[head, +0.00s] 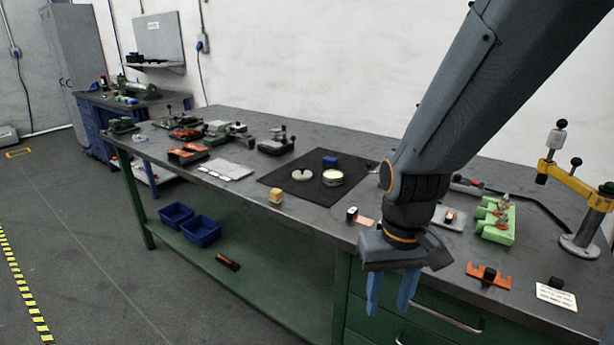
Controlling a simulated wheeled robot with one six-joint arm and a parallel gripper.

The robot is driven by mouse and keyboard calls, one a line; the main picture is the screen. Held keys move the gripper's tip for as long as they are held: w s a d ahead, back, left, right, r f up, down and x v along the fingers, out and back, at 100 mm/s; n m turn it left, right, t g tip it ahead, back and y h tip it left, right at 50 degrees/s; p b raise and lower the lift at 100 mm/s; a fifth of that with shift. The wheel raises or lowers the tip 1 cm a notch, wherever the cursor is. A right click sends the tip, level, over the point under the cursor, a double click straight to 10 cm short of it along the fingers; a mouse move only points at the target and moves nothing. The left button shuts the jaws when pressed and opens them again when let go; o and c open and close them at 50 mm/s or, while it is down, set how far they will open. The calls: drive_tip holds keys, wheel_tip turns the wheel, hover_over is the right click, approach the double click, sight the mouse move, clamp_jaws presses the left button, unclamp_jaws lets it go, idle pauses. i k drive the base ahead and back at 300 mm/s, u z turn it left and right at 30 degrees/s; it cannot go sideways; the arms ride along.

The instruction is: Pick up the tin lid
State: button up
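The tin lid (301,176) is a pale, round, flat piece with a small dark spot or knob near its top edge. It lies on the left part of a black mat (285,188) on the workbench. A round, pale open tin (333,179) stands just right of it, a small gap apart. My gripper (390,294) hangs in front of the bench's front edge, to the right of and nearer than the lid. Its two blue fingers point down, apart, with nothing between them.
A blue block (330,162) sits behind the tin, and a wooden cube (276,195) stands at the mat's front left edge. Fixtures and clamps (228,133) crowd the bench's left. Green blocks (496,221) and a yellow-armed stand (579,245) are at right.

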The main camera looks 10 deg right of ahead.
sight(301, 175)
drive_tip(key=u, duration=1.9)
drive_tip(key=i, duration=2.25)
drive_tip(key=z, duration=2.95)
drive_tip(key=i, duration=0.5)
drive_tip(key=u, duration=0.05)
